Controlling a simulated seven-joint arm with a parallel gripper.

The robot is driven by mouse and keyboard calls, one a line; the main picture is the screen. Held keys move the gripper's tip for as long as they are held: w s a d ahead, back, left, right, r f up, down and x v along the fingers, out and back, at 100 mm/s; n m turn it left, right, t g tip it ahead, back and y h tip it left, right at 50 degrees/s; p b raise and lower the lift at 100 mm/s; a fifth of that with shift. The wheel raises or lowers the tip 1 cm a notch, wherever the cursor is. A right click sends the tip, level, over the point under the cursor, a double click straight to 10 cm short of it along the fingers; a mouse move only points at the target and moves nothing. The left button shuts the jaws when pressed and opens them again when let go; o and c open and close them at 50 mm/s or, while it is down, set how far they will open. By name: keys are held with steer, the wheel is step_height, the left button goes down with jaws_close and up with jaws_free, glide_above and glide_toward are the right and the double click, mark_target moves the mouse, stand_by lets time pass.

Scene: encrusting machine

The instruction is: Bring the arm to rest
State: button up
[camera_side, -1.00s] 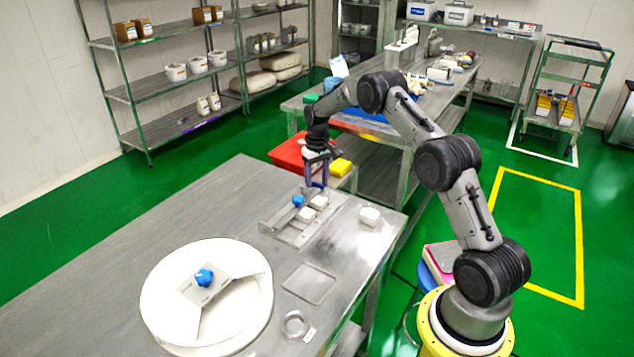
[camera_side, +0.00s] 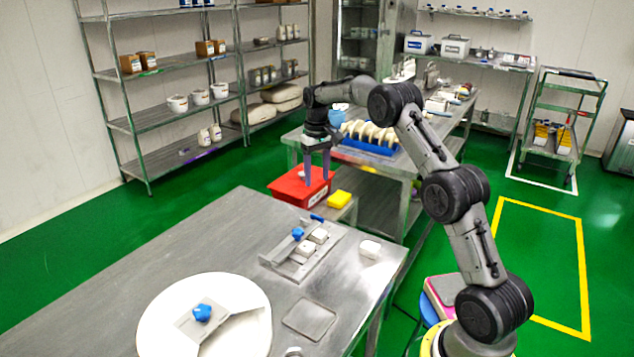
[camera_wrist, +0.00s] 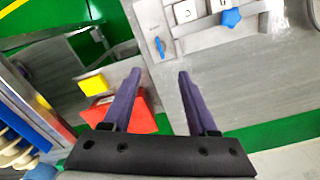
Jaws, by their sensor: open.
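My gripper (camera_side: 318,182) hangs pointing down at the far edge of the steel table (camera_side: 215,235), with its purple fingers apart. In the wrist view the fingers (camera_wrist: 159,72) are spread with nothing between them. A metal tray (camera_side: 285,268) on the table lies below and in front of the gripper. It holds white blocks (camera_side: 304,249), a blue knob (camera_side: 297,233) and a small blue piece (camera_side: 317,217) at its far end. The blue knob (camera_wrist: 231,18) and blue piece (camera_wrist: 158,47) also show in the wrist view.
A red bin (camera_side: 292,190) and yellow block (camera_side: 339,199) are beyond the table edge. A white disc (camera_side: 150,325) with a blue-knobbed plate (camera_side: 203,314) is at the front. The table's left side is clear.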

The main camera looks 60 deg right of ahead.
steer(key=s+a+r+n+t, duration=0.1)
steer(key=a+r, duration=0.4)
steer(key=r, duration=0.2)
steer(key=a+r+n+t, duration=0.1)
steer(key=a+r, duration=0.3)
steer(key=r, duration=0.4)
steer(key=s+a+r+n+t, duration=0.1)
steer(key=s+a+r+t, duration=0.1)
steer(key=s+a+r, duration=0.75)
steer(key=s+a+f+n+t, duration=0.1)
steer(key=s+a+f, duration=0.1)
steer(key=s+a, duration=0.35)
steer(key=s+a+f+t, duration=0.1)
steer(key=s+a, duration=0.1)
steer(key=s, duration=0.7)
steer(key=s+a+f, duration=0.1)
steer(key=s+f, duration=0.7)
steer(key=f, duration=0.2)
steer(key=shift+s+f+n, duration=0.2)
steer(key=shift+s+n, duration=0.1)
steer(key=shift+s, duration=0.1)
